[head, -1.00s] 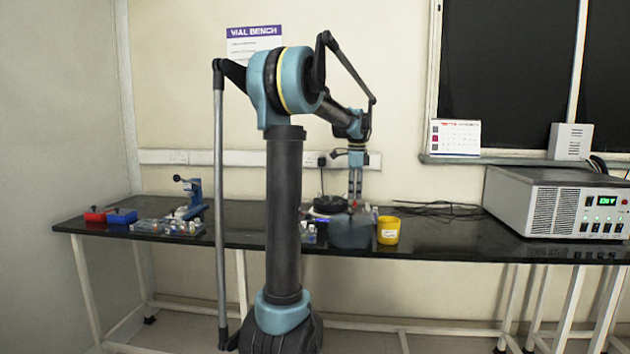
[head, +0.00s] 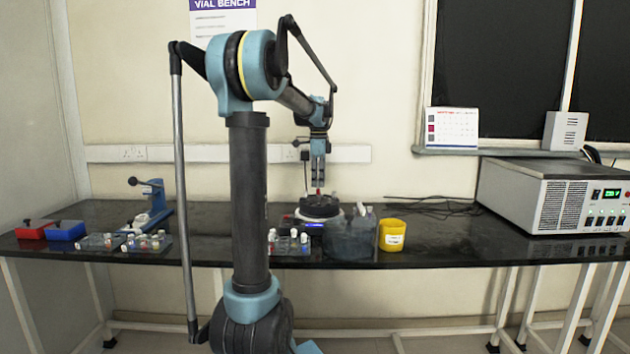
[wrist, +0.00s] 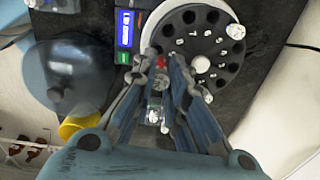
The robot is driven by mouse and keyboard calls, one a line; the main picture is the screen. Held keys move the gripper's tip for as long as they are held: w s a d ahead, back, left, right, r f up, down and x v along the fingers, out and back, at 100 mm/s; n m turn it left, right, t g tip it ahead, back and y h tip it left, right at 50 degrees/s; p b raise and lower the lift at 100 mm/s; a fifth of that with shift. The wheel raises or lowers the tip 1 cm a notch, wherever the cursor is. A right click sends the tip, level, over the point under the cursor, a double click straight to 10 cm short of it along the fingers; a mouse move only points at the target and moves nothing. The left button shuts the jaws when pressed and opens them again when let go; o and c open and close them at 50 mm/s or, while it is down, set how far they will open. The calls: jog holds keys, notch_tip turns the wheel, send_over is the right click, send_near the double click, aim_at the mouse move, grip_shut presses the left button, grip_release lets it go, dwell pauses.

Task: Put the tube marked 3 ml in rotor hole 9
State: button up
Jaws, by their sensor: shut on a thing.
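My gripper (head: 318,183) is shut on a small tube with a red part (wrist: 161,63), which shows between the fingertips in the wrist view. The tube's marking cannot be read. The dark round rotor (head: 320,204) sits on a white-rimmed machine, and my gripper is above it in the head view. In the wrist view the rotor (wrist: 207,40) shows a ring of dark holes with small number labels and a pale central knob. The fingertips are near its lower left edge there. The hole numbers are too small to read surely.
A rounded grey-blue translucent bowl shape (head: 350,240) stands in front of the rotor, with a yellow cup (head: 392,235) to its right. Several small vials (head: 288,243) stand at left of it. A lit blue display (wrist: 125,28) is beside the rotor. Cables lie behind the cup.

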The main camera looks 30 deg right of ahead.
aim_at(318, 188)
jog(key=shift+d+f, duration=0.1)
jog(key=shift+f, duration=1.75)
jog(key=shift+s, duration=0.15)
jog(key=shift+f, duration=1.8)
dwell(0.9)
jog(key=o, duration=0.7)
jog(key=o, duration=0.4)
jog(key=shift+c, duration=0.2)
jog(key=shift+s, duration=0.1)
